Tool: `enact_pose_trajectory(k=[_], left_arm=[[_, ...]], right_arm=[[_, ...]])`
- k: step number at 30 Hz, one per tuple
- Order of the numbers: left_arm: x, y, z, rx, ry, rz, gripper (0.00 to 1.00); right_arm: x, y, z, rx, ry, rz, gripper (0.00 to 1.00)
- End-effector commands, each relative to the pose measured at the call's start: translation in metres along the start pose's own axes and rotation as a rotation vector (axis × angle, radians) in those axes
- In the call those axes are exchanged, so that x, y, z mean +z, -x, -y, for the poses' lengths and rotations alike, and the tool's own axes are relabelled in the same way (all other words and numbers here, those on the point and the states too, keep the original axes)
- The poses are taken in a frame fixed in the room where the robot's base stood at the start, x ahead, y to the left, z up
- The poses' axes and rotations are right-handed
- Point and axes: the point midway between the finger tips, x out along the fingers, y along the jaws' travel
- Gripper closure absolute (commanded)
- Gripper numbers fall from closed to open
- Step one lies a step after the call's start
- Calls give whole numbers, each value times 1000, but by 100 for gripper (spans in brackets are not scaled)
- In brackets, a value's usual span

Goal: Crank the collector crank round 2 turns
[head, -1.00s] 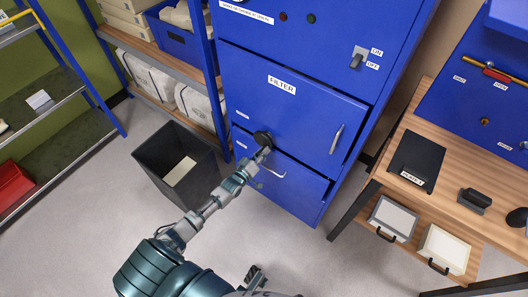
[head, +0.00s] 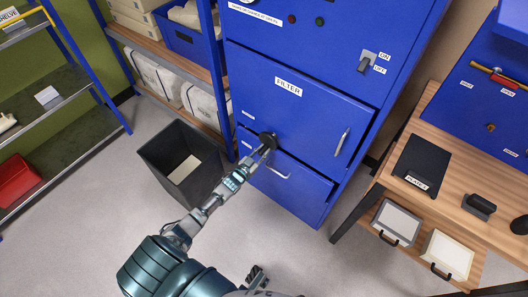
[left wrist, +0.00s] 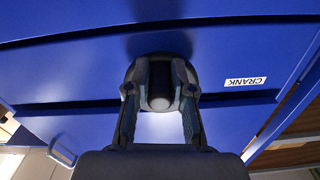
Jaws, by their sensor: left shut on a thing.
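The blue collector cabinet (head: 300,115) stands in the middle of the head view, with a door labelled FILTER. The dark crank (head: 268,139) sits on its front at the lower left of that door. My left gripper (head: 266,148) reaches up to it from below. In the left wrist view the two fingers of my left gripper (left wrist: 160,100) close around the crank's dark rounded knob (left wrist: 160,88). A CRANK label (left wrist: 245,82) is to the right of it there. The gripper hides part of the crank.
A dark open bin (head: 182,160) stands on the floor left of my arm. A drawer handle (head: 272,171) is just below the gripper. An ON/OFF switch (head: 364,62) is higher on the cabinet. A wooden workbench (head: 455,170) stands at the right, shelving at the left.

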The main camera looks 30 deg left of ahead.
Motion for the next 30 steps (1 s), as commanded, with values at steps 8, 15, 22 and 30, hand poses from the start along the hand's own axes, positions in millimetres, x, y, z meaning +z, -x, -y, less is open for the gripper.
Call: enact_pose_trajectory(k=[8, 15, 22, 30], left_arm=[[5, 2, 1, 1, -63, 9, 100], [5, 2, 2, 1, -71, 9, 100], [5, 2, 2, 1, -70, 9, 70], [2, 1, 2, 0, -70, 4, 52]], right_arm=[[2, -4, -1, 1, 2, 7, 60], [2, -3, -1, 1, 2, 6, 60], [1, -2, 0, 1, 1, 2, 60], [0, -1, 1, -1, -2, 0, 60]])
